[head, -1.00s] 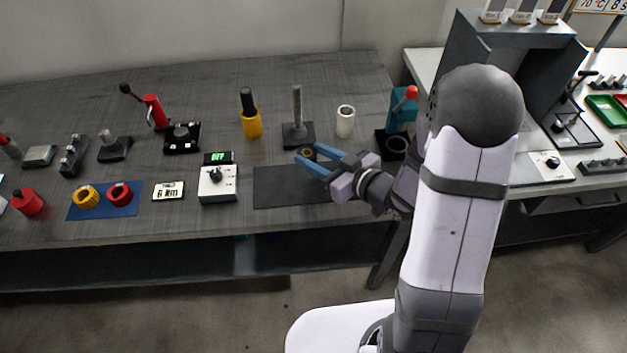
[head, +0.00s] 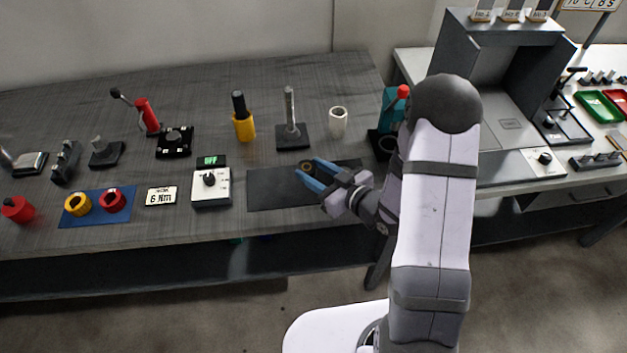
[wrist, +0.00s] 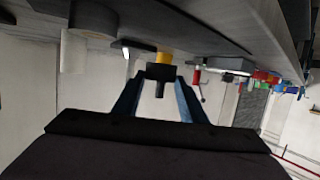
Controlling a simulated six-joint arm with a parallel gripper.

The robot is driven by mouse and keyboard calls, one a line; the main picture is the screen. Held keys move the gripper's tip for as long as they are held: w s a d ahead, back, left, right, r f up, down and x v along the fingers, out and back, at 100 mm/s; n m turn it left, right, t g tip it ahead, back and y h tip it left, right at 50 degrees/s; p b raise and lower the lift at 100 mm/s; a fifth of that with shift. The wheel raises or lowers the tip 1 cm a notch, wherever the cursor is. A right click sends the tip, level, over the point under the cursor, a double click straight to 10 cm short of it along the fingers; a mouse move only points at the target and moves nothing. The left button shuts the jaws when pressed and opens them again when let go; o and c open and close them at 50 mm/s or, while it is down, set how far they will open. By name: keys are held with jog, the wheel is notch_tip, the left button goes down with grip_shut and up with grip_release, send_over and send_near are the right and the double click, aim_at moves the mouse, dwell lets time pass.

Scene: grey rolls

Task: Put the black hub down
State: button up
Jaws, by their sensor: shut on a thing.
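The black hub (head: 306,165) is a small dark ring with a tan centre in the head view. My gripper (head: 306,167) has two blue fingers, one on each side of it, and is shut on it. The hub is over the far part of the black mat (head: 265,193); I cannot tell whether it touches the mat. In the wrist view my gripper (wrist: 158,80) holds the black hub (wrist: 160,73) between its fingertips, with a dark stub showing on it. The arm hides the right part of the mat.
Behind the mat stand a grey post on a black base (head: 292,137), a white cylinder (head: 338,123) and a yellow tool (head: 244,126). A teal press (head: 392,112) is close to the right. A dial box (head: 211,188) is left of the mat. The mat's left part is bare.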

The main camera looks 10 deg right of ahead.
jog(key=shift+f, duration=2)
jog(key=shift+f, duration=0.1)
jog(key=shift+f, duration=0.15)
jog(key=o, duration=1.4)
